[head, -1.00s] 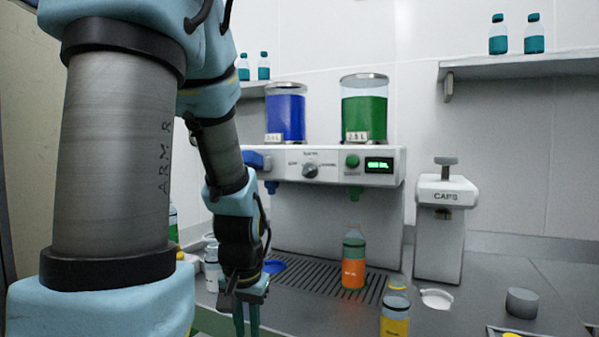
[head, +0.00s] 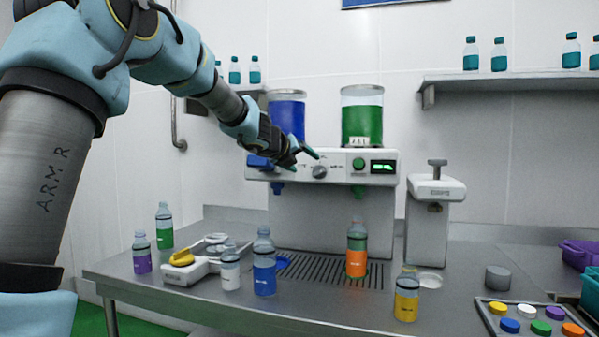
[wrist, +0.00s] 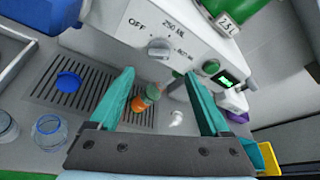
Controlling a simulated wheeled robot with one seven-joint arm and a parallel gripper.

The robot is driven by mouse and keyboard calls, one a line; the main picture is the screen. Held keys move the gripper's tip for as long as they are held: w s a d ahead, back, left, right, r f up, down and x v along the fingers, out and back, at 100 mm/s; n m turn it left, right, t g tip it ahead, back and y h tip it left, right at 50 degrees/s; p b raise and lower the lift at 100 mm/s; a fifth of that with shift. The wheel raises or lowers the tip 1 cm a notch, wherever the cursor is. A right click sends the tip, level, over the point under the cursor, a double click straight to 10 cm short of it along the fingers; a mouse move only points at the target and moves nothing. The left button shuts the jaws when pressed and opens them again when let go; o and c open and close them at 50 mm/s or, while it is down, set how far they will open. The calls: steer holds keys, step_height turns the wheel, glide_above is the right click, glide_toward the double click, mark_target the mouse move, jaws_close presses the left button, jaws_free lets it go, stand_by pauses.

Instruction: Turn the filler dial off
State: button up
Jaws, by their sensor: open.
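The filler dial (head: 319,171) is a round grey knob on the front panel of the white filler machine (head: 384,154). In the wrist view the dial (wrist: 158,48) sits below the labels OFF and 250 ML, with another label at its right. I cannot tell surely which label it points to. My gripper (head: 305,157) is in front of the panel, just above and left of the dial in the head view. In the wrist view its teal fingers (wrist: 160,73) are spread wide and empty, with the dial showing beyond and between their tips, not visibly touched.
A green knob (head: 358,163) and a lit display (head: 383,167) are right of the dial. Below, an orange bottle (head: 356,262) stands on the drip grate (head: 325,272). A blue bottle (head: 264,272) and yellow bottle (head: 406,300) stand nearer. A cap press (head: 436,190) is at right.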

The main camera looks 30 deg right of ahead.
mark_target(317, 171)
steer(key=p+x, duration=0.2)
steer(key=x, duration=0.8)
steer(key=shift+w+f, duration=0.1)
steer(key=shift+c, duration=0.3)
steer(key=c, duration=1.2)
